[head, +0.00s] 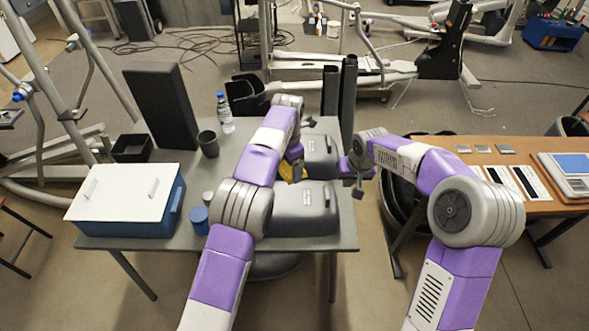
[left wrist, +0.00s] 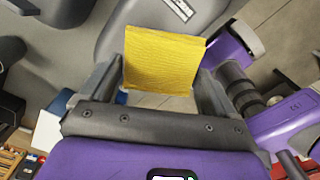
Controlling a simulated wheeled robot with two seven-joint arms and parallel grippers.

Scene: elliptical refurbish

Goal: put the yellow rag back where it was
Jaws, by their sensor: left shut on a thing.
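The yellow rag (left wrist: 163,60) is a flat, square, textured cloth between the two fingers of my left gripper (left wrist: 160,84) in the left wrist view. That gripper is shut on it. In the head view only a small yellow part of the rag (head: 288,174) shows beside my left wrist, above the grey moulded covers on the table. My left arm hides most of it and my left gripper (head: 296,166). My right gripper (head: 357,178) is by the table's right edge, right of the covers; its finger opening is too small to tell.
The grey table (head: 165,238) holds a blue box with a white lid (head: 125,195), a dark cup (head: 208,144), a bottle (head: 225,114), and two grey covers (head: 305,208). A wooden desk (head: 480,150) stands at right. Exercise machine frames surround the table.

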